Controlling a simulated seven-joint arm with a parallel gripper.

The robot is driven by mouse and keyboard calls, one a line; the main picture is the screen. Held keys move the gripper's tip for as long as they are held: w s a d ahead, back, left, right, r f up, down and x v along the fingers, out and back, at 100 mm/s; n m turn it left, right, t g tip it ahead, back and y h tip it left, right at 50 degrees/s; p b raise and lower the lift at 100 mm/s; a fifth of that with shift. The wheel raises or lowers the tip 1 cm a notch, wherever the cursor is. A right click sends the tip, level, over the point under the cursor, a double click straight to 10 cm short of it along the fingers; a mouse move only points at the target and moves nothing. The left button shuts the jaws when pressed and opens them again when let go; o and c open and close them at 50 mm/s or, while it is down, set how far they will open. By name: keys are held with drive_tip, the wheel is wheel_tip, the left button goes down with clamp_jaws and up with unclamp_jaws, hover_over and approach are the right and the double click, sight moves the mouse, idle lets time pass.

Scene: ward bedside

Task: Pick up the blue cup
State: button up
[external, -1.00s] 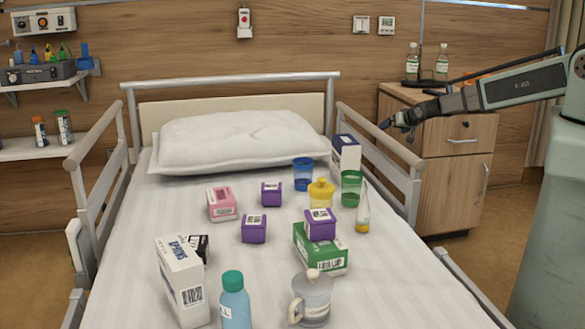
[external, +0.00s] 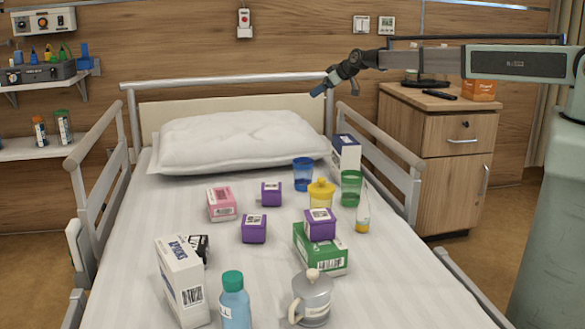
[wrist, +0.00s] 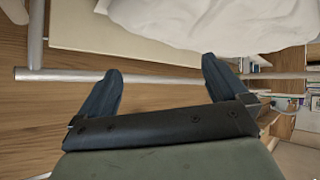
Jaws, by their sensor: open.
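The blue cup (external: 303,174) is a translucent tumbler standing upright on the bed, just in front of the pillow's right end. My gripper (external: 318,92) is in the air above the right end of the headboard, higher than the cup and behind it. In the wrist view my gripper (wrist: 163,82) has its two dark fingers spread wide with nothing between them. The headboard rail and pillow show beyond the fingers there. The cup is not in the wrist view.
The headboard rail (external: 230,83), pillow (external: 240,140) and right side rail (external: 385,155) border this area.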

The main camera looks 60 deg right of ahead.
drive_tip(key=w+a+r+n+y, duration=0.3)
drive_tip(key=w+a+r+n, duration=0.3)
drive_tip(key=a, duration=0.4)
drive_tip(key=n+g+h, duration=0.2)
drive_tip(key=n+g, duration=0.8)
drive_tip(key=n, duration=0.9)
approach(303, 169)
drive_tip(key=w+d+r, duration=0.2)
drive_tip(key=d, duration=0.1)
drive_tip(key=shift+s+f, duration=0.1)
drive_tip(key=shift+f, duration=6.6)
drive_tip(key=c, duration=1.1)
